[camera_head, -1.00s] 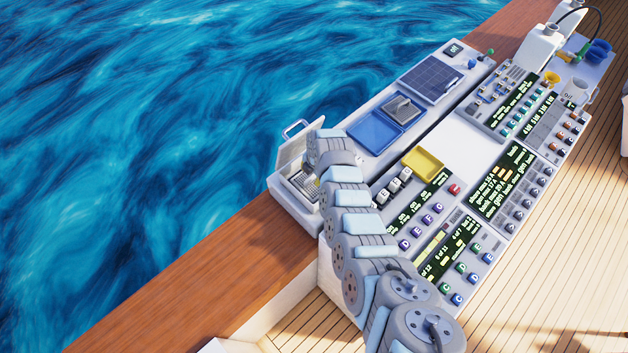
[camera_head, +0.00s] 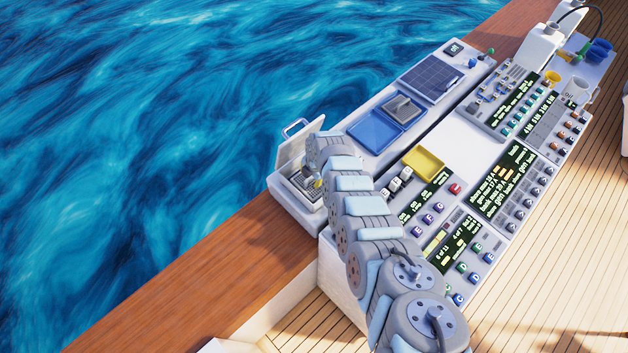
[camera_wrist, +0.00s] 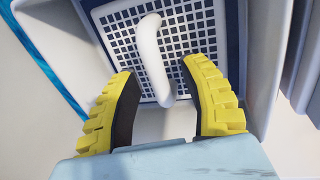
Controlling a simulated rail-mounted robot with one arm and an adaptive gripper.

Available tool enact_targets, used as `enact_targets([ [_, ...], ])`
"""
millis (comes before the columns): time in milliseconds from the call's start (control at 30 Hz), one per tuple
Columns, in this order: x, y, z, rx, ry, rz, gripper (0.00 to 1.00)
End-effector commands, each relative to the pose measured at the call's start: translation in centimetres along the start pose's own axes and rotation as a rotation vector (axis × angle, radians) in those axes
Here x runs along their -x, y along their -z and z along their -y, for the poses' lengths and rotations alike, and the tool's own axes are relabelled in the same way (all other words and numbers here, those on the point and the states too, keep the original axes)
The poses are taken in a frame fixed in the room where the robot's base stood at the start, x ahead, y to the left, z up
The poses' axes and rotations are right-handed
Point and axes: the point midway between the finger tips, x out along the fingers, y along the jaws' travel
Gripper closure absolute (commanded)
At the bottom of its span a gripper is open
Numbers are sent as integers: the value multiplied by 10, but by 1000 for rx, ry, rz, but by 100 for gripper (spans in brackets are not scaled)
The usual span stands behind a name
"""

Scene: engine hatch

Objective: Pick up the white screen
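The white screen (camera_wrist: 187,25) is a white grid with dark square holes, lying inside an open hatch box. A white curved handle (camera_wrist: 150,55) stands up from it in the wrist view. My gripper (camera_wrist: 158,88) is open, its yellow ridged fingers on either side of the handle's lower end. I cannot tell whether either finger touches the handle. In the head view a small part of the screen (camera_head: 300,183) shows in the box, and a bit of yellow finger (camera_head: 317,184) shows beside it; my arm hides the rest.
The hatch box (camera_head: 290,205) has its lid (camera_head: 298,148) raised, with a handle on top. Its walls stand close around my gripper. To the right are a blue tray (camera_head: 375,130), a yellow tray (camera_head: 424,162) and button panels (camera_head: 470,240). Water lies beyond the wooden rail.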

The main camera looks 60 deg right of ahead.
Motion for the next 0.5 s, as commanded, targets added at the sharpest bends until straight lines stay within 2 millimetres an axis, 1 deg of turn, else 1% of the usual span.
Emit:
enact_targets([
  [33,0,0,0,0,0,0,72],
  [67,0,0,0,0,0,0,81],
  [100,0,0,0,0,0,0,92],
  [133,0,0,0,0,0,0,100],
  [500,0,0,0,0,0,0,100],
])
